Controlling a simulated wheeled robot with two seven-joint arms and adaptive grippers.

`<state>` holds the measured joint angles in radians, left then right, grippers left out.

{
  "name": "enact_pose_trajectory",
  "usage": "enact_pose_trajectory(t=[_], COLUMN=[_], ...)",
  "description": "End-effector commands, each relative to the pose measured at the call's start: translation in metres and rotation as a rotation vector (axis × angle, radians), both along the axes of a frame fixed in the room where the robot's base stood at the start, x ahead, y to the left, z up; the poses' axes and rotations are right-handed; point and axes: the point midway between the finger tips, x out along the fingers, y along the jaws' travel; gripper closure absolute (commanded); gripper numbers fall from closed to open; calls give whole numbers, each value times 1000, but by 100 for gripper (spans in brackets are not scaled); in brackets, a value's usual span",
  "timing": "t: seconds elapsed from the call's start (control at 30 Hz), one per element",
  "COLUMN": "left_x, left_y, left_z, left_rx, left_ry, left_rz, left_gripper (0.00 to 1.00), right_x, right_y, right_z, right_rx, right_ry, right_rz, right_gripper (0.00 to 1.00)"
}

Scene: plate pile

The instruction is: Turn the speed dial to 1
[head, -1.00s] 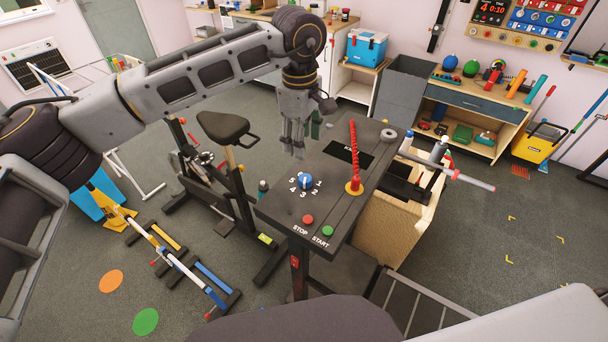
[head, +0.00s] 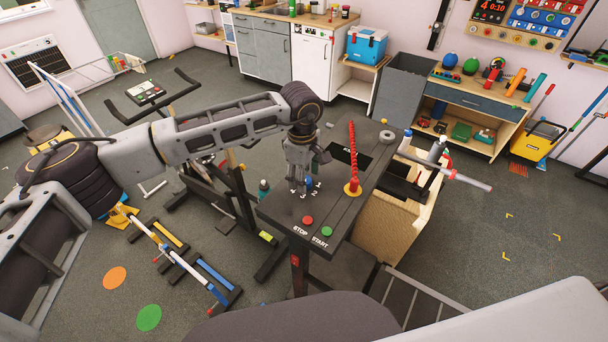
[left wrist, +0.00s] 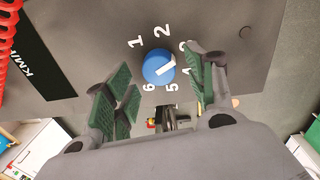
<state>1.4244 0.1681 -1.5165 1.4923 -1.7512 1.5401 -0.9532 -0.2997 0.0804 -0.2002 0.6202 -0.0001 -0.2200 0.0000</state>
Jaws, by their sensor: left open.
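The speed dial (left wrist: 158,66) is a round blue knob with a white pointer line, set in a dark console (head: 275,208). White numbers 1 to 6 ring it. In the left wrist view the line slants up and right, roughly toward the 3 and 4 side; its exact setting is hard to tell. My left gripper (head: 300,180) is over the dial, pointing down, and hides most of it in the head view. In the left wrist view its green-padded fingers (left wrist: 162,88) are open, one on each side of the dial; contact cannot be told. My right gripper is not seen.
A red STOP button (head: 308,220) and a green START button (head: 327,231) sit in front of the dial. A red coiled cord (head: 353,155) rises from the console to the right. An exercise bike and a wooden box (head: 392,215) stand close by.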

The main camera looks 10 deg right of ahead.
Motion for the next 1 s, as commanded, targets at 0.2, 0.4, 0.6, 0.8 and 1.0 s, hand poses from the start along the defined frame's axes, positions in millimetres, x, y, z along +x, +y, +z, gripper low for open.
enact_pose_trajectory(t=[0.2,0.4,0.6,0.8,1.0], left_x=[0,0,0,0,0], left_y=[0,0,0,0,0], left_z=[-11,-12,-12,-12,-12], left_rx=[1,1,0,0,0], left_ry=[1,1,0,0,0], left_rz=[0,0,0,-1,1], left_gripper=[44,44,57,83,90], right_x=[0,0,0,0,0], right_y=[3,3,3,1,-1], right_z=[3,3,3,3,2], right_rx=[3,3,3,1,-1], right_ry=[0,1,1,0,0], right_rz=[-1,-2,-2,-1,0], right_gripper=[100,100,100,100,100])
